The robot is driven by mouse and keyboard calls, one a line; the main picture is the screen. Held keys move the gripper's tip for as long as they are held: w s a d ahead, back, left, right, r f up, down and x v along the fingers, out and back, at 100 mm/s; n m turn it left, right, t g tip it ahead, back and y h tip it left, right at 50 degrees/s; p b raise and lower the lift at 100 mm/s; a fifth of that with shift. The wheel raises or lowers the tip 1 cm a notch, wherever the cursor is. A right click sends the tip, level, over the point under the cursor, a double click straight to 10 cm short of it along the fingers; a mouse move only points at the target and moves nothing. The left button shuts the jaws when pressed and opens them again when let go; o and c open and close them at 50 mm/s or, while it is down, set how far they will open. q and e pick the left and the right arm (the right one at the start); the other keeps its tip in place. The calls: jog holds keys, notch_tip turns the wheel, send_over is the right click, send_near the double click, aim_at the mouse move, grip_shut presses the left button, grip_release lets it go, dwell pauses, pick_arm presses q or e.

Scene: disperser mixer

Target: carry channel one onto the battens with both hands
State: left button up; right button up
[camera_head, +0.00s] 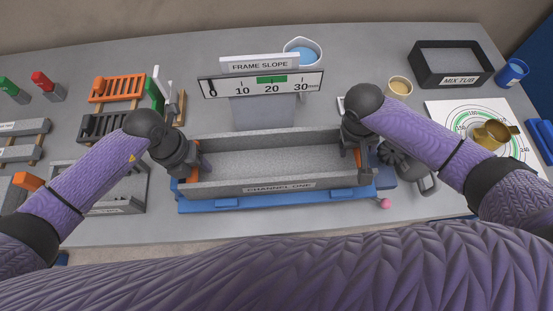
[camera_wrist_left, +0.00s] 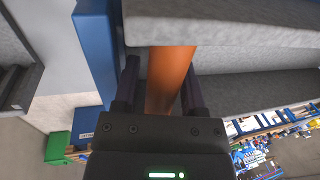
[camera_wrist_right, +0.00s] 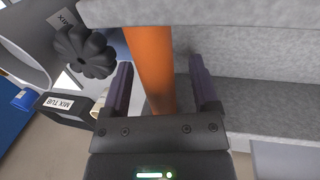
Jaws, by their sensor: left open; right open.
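Channel one (camera_head: 265,165) is a long grey trough with a name label on its front wall. It sits on a blue frame (camera_head: 260,202) at the middle of the table. An orange handle stands at each end: the left one (camera_wrist_left: 170,80) and the right one (camera_wrist_right: 151,70). My left gripper (camera_head: 190,168) is open, with its fingers on either side of the left handle. My right gripper (camera_head: 362,150) is open, with its fingers on either side of the right handle. Light wooden strips (camera_head: 36,160), possibly the battens, show under grey pieces at the far left.
A FRAME SLOPE gauge (camera_head: 262,84) stands behind the channel. Orange (camera_head: 117,88) and dark racks (camera_head: 103,126) and a grey tray (camera_head: 140,190) lie to its left. A black knob (camera_wrist_right: 84,50), MIX TUB (camera_head: 453,66) and a dial sheet (camera_head: 462,112) are to the right.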

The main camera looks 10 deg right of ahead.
pick_arm(q)
jog(key=shift+f, duration=0.2)
pick_arm(e)
jog(key=shift+f, duration=0.15)
pick_arm(q)
jog(key=shift+c, duration=0.2)
grip_shut()
pick_arm(e)
jog(key=shift+d, duration=0.1)
jog(key=c, duration=0.7)
grip_shut()
pick_arm(q)
jog(key=shift+w+a, duration=0.1)
pick_arm(e)
jog(key=shift+d, duration=0.1)
